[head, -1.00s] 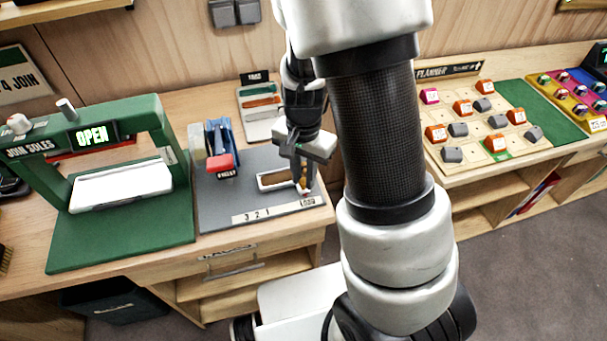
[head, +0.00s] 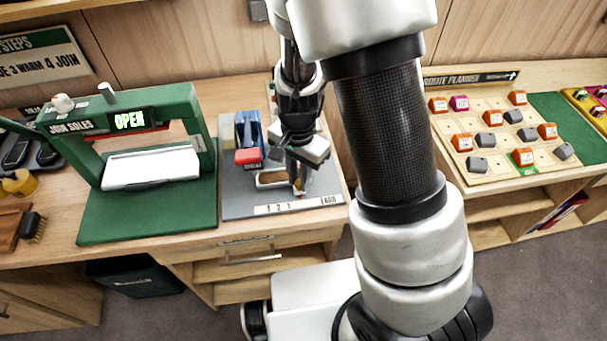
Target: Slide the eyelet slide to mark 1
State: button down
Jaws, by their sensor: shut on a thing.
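My gripper (head: 299,188) points down over the right part of a grey board (head: 238,203) on the wooden bench. It is shut on a small tan piece, seemingly the eyelet slide (head: 297,186), at the right end of a pale frame (head: 266,180). The fingers hide most of the slide. The slide sits to the right of mark 1 (head: 291,207).
A blue tool with a red block (head: 248,157) stands at the board's back left. A green press (head: 206,130) reading OPEN stands left of the board. A route planner board (head: 490,165) with several coloured blocks lies on the right bench.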

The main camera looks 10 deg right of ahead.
jog(key=c, duration=1.6)
grip_release()
notch_tip(320, 180, up, 18)
jog(key=shift+f+p, duration=0.2)
jog(key=shift+p, duration=0.75)
jog(key=shift+c, duration=0.4)
